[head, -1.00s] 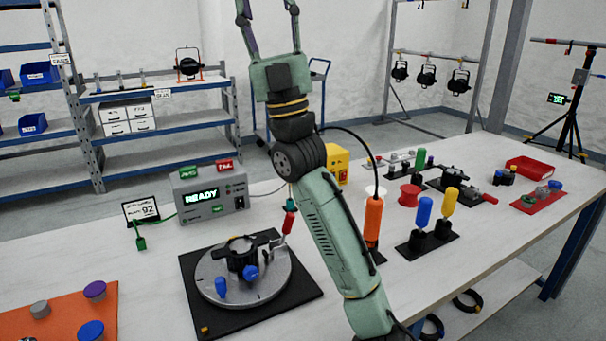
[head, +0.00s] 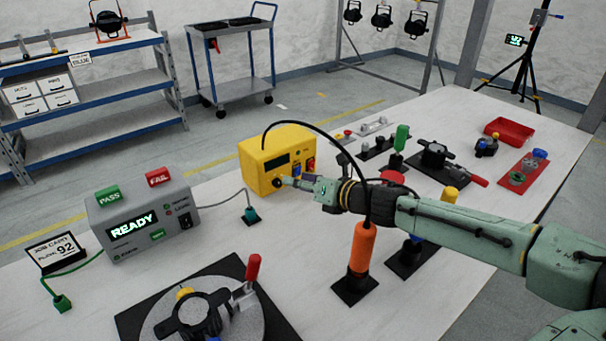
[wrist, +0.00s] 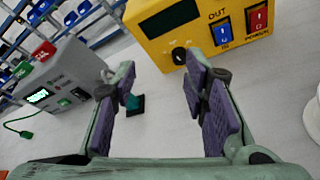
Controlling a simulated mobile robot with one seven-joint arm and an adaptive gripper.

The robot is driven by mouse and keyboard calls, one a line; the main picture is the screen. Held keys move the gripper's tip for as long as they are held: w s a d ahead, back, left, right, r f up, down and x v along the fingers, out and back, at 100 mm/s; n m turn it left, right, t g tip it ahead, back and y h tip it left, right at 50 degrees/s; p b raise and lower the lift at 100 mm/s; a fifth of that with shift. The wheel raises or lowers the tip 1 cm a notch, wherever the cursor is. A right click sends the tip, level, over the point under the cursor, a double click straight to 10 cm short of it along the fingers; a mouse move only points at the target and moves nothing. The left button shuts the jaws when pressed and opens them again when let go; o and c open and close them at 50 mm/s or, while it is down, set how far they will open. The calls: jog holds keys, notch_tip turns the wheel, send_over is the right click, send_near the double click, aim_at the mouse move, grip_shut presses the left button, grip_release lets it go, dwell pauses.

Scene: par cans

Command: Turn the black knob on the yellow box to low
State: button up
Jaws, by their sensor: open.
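The yellow box (head: 262,148) stands on the table in the middle of the head view, with a dark display, a blue switch and a red switch on its front. Its black knob (wrist: 179,56) shows in the wrist view at the lower left of the box's front, with a light mark on it; I cannot read its setting. My gripper (head: 284,183) is at the front of the box, close to the knob. In the wrist view the fingers (wrist: 160,92) are spread apart with nothing between them, and the knob lies ahead, nearer the right finger.
A grey tester (head: 143,222) reading READY stands left of the box, with a teal plug (head: 251,215) between them. An orange cylinder (head: 362,250) stands below my arm. A black-based turntable (head: 262,300) is at the front. Blue and yellow handled parts stand under and behind my arm.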

aim_at(279, 185)
jog(key=d+f, duration=0.2)
jog(key=shift+s+d+f+h, duration=0.2)
jog(key=shift+s+f+h, duration=0.1)
jog(key=shift+s+h, duration=0.1)
jog(key=p+x, duration=0.3)
jog(key=x, duration=0.6)
jog(key=shift+w+a, duration=0.15)
jog(key=shift+a, duration=0.05)
jog(key=shift+w+a+f, duration=0.3)
jog(key=shift+w+f, duration=0.05)
jog(key=shift+w, duration=0.05)
jog(key=shift+c, duration=0.5)
grip_shut()
